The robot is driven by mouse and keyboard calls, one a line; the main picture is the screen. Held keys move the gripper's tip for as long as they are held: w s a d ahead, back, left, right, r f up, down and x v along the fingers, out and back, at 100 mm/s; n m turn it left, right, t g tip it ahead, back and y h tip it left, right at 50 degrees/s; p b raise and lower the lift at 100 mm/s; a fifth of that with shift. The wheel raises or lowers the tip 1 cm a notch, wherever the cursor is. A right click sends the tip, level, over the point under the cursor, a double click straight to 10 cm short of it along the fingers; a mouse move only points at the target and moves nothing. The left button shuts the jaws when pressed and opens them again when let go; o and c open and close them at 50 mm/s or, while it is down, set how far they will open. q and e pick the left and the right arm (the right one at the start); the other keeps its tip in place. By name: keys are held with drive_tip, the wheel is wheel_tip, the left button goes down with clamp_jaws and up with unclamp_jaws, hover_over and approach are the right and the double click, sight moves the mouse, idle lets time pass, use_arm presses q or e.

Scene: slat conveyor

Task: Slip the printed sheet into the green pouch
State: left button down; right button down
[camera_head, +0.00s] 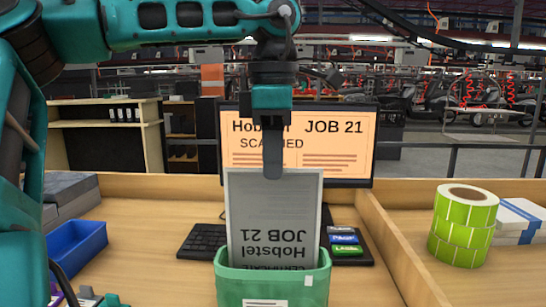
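The printed sheet (272,205) is grey, stands upright and carries upside-down text reading "Hobstel JOB 21". Its lower end passes behind the front rim of the green pouch (235,287) and is hidden there. The pouch stands mouth up at the bottom middle of the head view, with white labels on its front. My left gripper (273,170) points down from above, shut on the top edge of the sheet; one dark finger shows in front and the other is hidden behind the sheet. My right gripper is not in view.
A monitor (345,155) and a dark keyboard (202,240) stand behind the pouch. Small coloured packs (344,238) lie to its right. A blue bin (78,248) is at left. A wooden divider (395,245) separates the right side, where green label rolls (462,230) stand.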

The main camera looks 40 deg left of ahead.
use_arm(q)
drive_tip(key=c, duration=1.8)
unclamp_jaws()
drive_tip(key=o, duration=0.5)
wheel_tip(320, 180, up, 3)
drive_tip(key=p, duration=0.3)
drive_tip(key=shift+f, duration=0.1)
drive_tip(key=shift+r+p, duration=0.8)
drive_tip(key=shift+r, duration=1.8)
